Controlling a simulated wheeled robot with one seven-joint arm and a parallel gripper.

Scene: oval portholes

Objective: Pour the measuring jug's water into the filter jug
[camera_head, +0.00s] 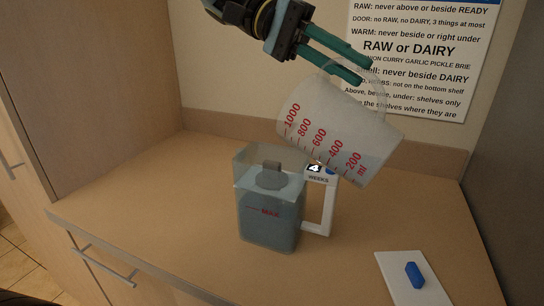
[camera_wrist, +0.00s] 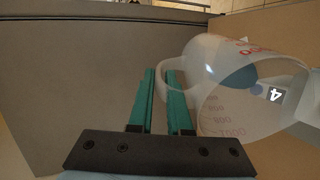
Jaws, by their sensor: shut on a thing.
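My gripper (camera_head: 364,72) is shut on the handle of the clear measuring jug (camera_head: 335,125), which has red marks. The measuring jug is held in the air above and right of the filter jug (camera_head: 268,215), tilted with its mouth up-left and its base down-right. Bluish water shows low in it near the base; no stream is visible. The filter jug stands upright on the counter, with bluish contents that appear to reach above its MAX mark and a grey piece at its top. In the wrist view, the measuring jug (camera_wrist: 215,95) is right of my fingers (camera_wrist: 160,95).
The wooden counter (camera_head: 130,200) is clear left of the filter jug. A white board (camera_head: 400,270) with a blue block (camera_head: 414,275) lies at front right. A printed sign (camera_head: 430,50) hangs on the back wall. Cabinets stand at left and a grey panel at right.

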